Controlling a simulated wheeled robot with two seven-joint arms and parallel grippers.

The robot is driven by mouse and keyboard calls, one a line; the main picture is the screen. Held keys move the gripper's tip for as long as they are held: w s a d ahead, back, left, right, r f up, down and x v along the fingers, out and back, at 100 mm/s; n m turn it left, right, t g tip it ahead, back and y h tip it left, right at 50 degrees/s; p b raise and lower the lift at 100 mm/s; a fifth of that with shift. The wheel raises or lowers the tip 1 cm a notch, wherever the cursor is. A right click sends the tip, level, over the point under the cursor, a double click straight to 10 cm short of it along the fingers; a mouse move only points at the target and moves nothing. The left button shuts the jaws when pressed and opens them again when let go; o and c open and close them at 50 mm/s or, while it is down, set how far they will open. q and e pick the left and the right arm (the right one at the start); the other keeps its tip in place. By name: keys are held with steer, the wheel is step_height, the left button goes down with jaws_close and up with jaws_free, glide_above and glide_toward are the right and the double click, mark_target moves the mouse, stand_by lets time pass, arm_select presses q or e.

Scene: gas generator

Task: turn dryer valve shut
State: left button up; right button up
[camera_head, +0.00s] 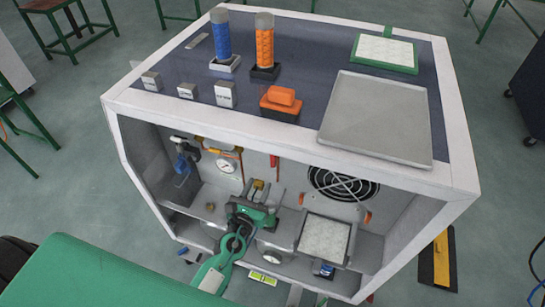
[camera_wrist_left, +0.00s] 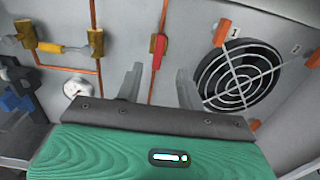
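No readable label marks a dryer valve, so I cannot tell which valve it is. A red-handled valve (camera_wrist_left: 158,50) sits on a copper pipe on the cabinet's back panel; its red handle also shows in the head view (camera_head: 274,160), pointing roughly vertical. A yellow-handled valve (camera_wrist_left: 50,47) lies to its left, handle roughly horizontal, between brass fittings. My left gripper (camera_wrist_left: 159,86) is open and empty. In the wrist view its fingers frame the space below the red handle, apart from it. In the head view the left gripper (camera_head: 255,208) is inside the cabinet. My right gripper is not in view.
A gauge (camera_head: 228,163) and a blue valve (camera_head: 182,163) are at the left of the cabinet. A fan grille (camera_head: 342,184) is right of the red handle. A framed white pad (camera_head: 326,240) stands below it. The white cabinet top edge (camera_head: 300,150) overhangs the opening.

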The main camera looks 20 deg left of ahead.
mark_target(272, 157)
arm_select(q)
steer(key=w, duration=0.4)
steer(key=w+p, duration=0.1)
steer(key=w, duration=0.3)
steer(key=w+p, duration=0.1)
steer(key=w, duration=0.3)
steer(key=shift+w+d, duration=0.15)
steer(key=shift+d, duration=0.1)
jaws_close()
